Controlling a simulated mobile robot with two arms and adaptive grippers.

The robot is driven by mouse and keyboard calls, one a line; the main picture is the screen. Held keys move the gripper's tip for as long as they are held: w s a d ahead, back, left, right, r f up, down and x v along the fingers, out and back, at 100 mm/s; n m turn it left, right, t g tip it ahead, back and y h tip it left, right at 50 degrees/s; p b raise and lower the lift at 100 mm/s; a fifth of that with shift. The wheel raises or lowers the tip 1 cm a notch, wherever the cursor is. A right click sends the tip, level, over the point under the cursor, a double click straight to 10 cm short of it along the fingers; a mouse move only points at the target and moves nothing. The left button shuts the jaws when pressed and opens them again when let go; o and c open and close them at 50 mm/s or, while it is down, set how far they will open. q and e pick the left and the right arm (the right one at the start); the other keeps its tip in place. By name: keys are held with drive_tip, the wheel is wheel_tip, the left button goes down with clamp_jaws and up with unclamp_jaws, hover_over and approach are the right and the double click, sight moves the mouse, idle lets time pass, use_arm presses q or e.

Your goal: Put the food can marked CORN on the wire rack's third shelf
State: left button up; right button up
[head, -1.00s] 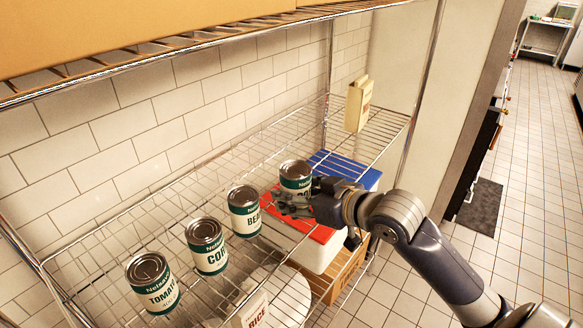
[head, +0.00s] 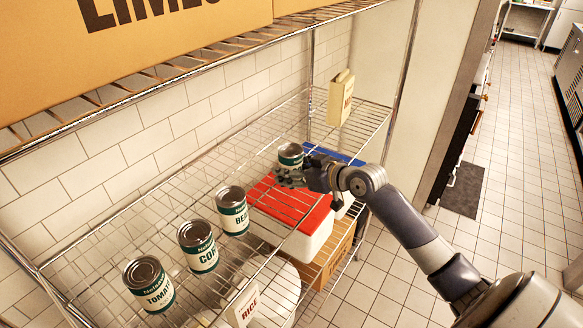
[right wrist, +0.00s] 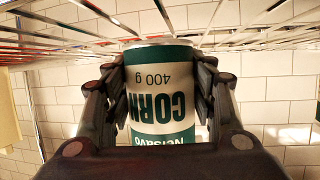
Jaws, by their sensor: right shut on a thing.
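A green and white food can marked CORN (right wrist: 165,100) is between the fingers of my right gripper (head: 290,177), which is shut on it. The same can shows at the far end of the row in the head view (head: 291,155), at the wire shelf (head: 150,225). In the right wrist view its label appears upside down and its end lies close to the shelf wires. I cannot tell whether it touches them. A second can, lettered CO with the rest cut off (head: 198,247), stands on the shelf in the row. My left gripper is not in view.
A BEANS-like can (head: 232,211) and a TOMATO can (head: 149,284) stand on the same shelf. A pale carton (head: 341,98) stands at its far end. Large cardboard boxes (head: 140,45) sit on the shelf above. A red-lidded box (head: 300,207) and a RICE container (head: 245,305) are below.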

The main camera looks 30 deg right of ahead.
drive_tip(key=shift+f, duration=0.35)
drive_tip(key=o, duration=1.4)
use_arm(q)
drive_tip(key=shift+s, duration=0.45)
use_arm(e)
drive_tip(key=shift+o, duration=0.2)
